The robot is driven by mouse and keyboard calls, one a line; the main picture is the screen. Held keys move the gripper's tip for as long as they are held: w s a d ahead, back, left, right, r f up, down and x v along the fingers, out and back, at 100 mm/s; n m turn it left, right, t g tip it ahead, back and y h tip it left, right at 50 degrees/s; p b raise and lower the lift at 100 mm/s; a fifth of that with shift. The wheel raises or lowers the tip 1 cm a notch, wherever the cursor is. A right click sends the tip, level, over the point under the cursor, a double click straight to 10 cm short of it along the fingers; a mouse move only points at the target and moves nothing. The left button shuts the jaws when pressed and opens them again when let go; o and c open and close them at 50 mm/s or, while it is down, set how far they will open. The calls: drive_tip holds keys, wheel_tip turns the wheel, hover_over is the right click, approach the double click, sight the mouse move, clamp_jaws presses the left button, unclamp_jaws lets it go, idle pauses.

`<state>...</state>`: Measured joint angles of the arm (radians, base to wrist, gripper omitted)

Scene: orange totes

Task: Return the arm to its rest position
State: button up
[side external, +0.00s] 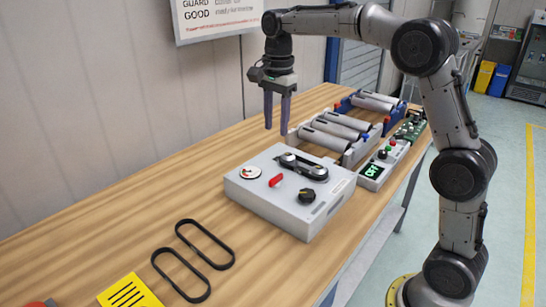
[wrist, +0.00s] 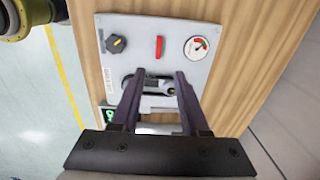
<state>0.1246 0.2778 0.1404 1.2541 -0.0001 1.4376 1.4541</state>
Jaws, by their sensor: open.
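My gripper (side external: 277,108) hangs from the raised arm, pointing down, above the bench behind the grey control box (side external: 290,215). Its two dark fingers are apart with nothing between them. In the wrist view my gripper (wrist: 155,85) also shows open, with the box face (wrist: 183,68) beyond the fingers. The box carries a gauge, a red switch, a black knob and a black belt (side external: 302,166) around two pulleys. The fingers partly hide the belt area in the wrist view.
Two loose black belts (side external: 207,245) and a yellow card (side external: 130,292) lie at the front of the wooden bench (side external: 90,235). Racks of grey rollers (side external: 330,136), a small unit with a green display (side external: 374,171) and a circuit board (side external: 411,125) stand behind and right of the box.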

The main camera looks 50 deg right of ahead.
drive_tip(key=s+a+r+n+t, duration=0.2)
drive_tip(key=s+r, duration=0.2)
drive_tip(key=s, duration=0.5)
drive_tip(key=s+a+r+n+t, duration=0.1)
drive_tip(key=s+a+r+n, duration=0.2)
drive_tip(key=s, duration=0.5)
drive_tip(key=s+f+n+t, duration=0.2)
drive_tip(key=s+f+n, duration=0.9)
drive_tip(key=n, duration=0.2)
drive_tip(key=shift+s+a, duration=0.15)
drive_tip(key=shift+a, duration=0.15)
drive_tip(key=shift+f, duration=0.1)
